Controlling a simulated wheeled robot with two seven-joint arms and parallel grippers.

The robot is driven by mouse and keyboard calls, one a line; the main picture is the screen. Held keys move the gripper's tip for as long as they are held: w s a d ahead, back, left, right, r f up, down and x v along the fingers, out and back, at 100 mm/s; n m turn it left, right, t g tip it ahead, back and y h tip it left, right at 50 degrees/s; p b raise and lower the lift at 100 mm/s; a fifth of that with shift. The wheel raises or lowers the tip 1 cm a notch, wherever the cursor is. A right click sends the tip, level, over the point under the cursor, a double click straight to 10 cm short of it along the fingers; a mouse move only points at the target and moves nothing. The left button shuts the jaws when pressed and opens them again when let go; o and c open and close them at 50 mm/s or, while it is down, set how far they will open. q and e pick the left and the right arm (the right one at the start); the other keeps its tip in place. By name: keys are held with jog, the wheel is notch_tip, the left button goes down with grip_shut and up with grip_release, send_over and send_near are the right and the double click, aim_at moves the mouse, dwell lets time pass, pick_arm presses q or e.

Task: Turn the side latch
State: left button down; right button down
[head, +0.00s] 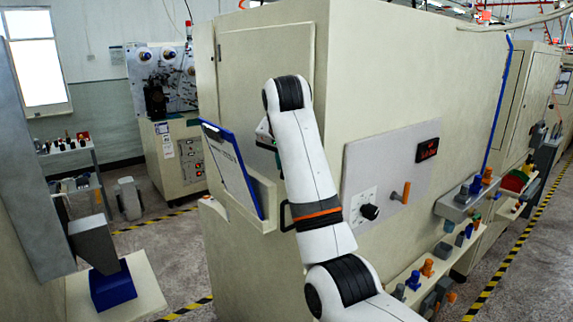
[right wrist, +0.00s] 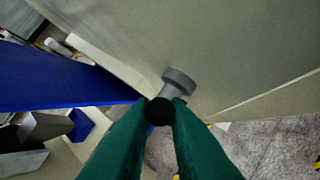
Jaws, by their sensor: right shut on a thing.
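In the head view my white right arm reaches up to the machine's front face. Only a small dark part of the right gripper (head: 265,138) shows beside the arm there, and the latch is hidden. My left gripper is in neither view.
The large cream machine (head: 420,65) fills the middle. A blue clipboard (head: 236,165) stands in a holder close to my right gripper. A control panel (head: 375,180) with a black knob and orange lever is right of my arm. Open floor (head: 170,235) lies to the left.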

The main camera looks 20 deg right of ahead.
jog(key=shift+w+a+g+h, duration=0.15)
jog(key=shift+g+h, duration=0.25)
jog(key=shift+g, duration=0.8)
jog(key=shift+w+n+g, duration=0.1)
jog(key=shift+n+g, duration=0.2)
jog(key=c, duration=1.4)
grip_release()
jog(key=b+v, duration=0.1)
jog(key=v, duration=1.1)
jog(key=shift+b, duration=0.35)
